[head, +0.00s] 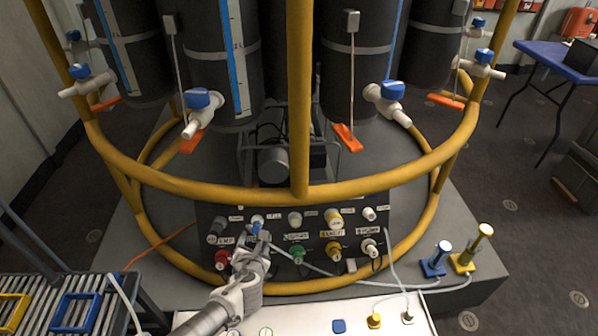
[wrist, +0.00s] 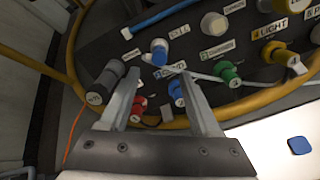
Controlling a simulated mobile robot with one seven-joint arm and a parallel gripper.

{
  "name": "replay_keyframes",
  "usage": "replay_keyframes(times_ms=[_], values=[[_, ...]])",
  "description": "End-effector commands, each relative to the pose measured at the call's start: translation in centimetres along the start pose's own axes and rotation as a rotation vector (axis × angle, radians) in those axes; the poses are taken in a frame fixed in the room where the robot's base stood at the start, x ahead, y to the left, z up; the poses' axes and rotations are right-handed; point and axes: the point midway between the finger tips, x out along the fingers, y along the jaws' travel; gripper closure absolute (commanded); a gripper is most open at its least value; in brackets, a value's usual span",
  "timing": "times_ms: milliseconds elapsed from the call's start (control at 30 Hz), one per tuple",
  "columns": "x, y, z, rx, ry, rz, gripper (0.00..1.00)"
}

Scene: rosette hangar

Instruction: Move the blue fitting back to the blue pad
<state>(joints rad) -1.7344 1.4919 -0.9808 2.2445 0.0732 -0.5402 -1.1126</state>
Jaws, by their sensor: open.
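Two blue pieces show on the dark panel in the wrist view: a blue piece with a pale face (wrist: 160,50) beyond my fingertips, and a lower blue piece (wrist: 176,92) between my fingers, close to the right one. I cannot tell for sure which is the blue fitting. In the head view a blue piece (head: 256,230) shows just beyond my gripper (head: 262,242); the lower one is hidden there. My gripper (wrist: 160,80) is open at the panel and holds nothing. The blue pad (head: 339,326) lies bare on the white table, also in the wrist view (wrist: 300,146).
Red (head: 222,259), green (head: 297,253) and yellow (head: 333,250) fittings sit close together on the panel. A yellow rail (head: 300,192) crosses in front of black tanks. Yellow (head: 374,321) and white (head: 407,317) pieces stand right of the pad.

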Motion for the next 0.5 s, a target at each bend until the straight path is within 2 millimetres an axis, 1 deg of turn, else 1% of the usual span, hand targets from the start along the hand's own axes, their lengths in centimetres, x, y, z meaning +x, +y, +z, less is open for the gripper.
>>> replay_keyframes(times_ms=[367, 500], values=[[0.05, 0.09, -0.05, -0.007, -0.001, 0.004, 0.36], [0.69, 0.01, -0.13, -0.005, -0.001, 0.003, 0.36]])
